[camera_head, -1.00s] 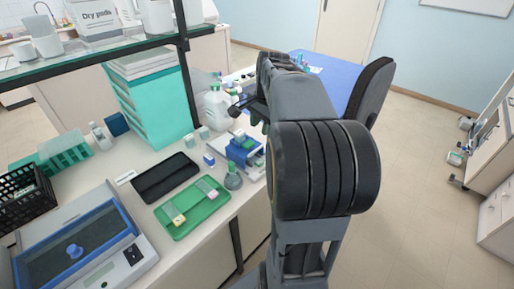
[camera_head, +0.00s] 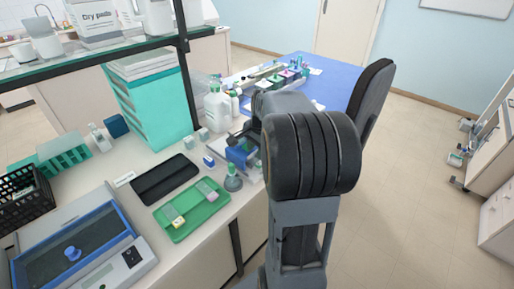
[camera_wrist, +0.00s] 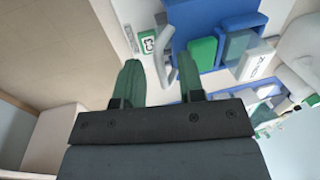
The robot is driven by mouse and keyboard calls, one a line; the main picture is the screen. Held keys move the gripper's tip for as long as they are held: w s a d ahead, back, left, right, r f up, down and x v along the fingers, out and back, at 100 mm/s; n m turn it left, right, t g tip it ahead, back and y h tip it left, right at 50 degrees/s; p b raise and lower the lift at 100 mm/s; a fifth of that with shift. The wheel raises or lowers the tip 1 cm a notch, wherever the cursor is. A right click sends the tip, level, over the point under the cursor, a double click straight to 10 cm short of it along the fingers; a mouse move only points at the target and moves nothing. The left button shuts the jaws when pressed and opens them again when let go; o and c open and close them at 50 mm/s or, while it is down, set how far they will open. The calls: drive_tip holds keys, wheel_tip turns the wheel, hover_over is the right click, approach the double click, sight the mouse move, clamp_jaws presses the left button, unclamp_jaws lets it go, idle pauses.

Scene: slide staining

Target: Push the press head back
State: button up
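The press is a small blue device (camera_head: 238,155) on a white base near the bench's front edge in the head view. In the wrist view its blue body (camera_wrist: 210,25) fills the upper middle, with a green block (camera_wrist: 202,54) and a grey curved bar (camera_wrist: 165,55) at its side. I cannot tell for sure which part is the press head. My gripper (camera_wrist: 160,78) has two green fingers spread apart, with nothing seen held. The grey bar shows beyond the gap; contact is unclear. In the head view my arm partly hides the press and the gripper.
A grey-green flask (camera_head: 233,182) and a green tray (camera_head: 190,226) with slides stand left of the press. White bottles (camera_head: 217,108) stand behind it. A dark mat (camera_head: 164,178) lies further left.

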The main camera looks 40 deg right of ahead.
drive_tip(key=shift+c, duration=0.4)
clamp_jaws()
drive_tip(key=w+p, duration=0.1)
drive_tip(key=w, duration=0.2)
drive_tip(key=w+a+p, duration=0.1)
drive_tip(key=w, duration=0.2)
drive_tip(key=w+p, duration=0.1)
drive_tip(key=w, duration=0.2)
drive_tip(key=shift+a+r, duration=0.1)
drive_tip(key=shift+a, duration=0.2)
drive_tip(key=shift+c, duration=0.2)
unclamp_jaws()
drive_tip(key=shift+w, duration=0.15)
drive_tip(key=shift+o, duration=0.6)
wheel_tip(320, 180, up, 14)
drive_tip(key=s, duration=0.2)
drive_tip(key=shift+s+d+f, duration=0.2)
drive_tip(key=shift+s+f, duration=0.05)
drive_tip(key=shift+s, duration=0.05)
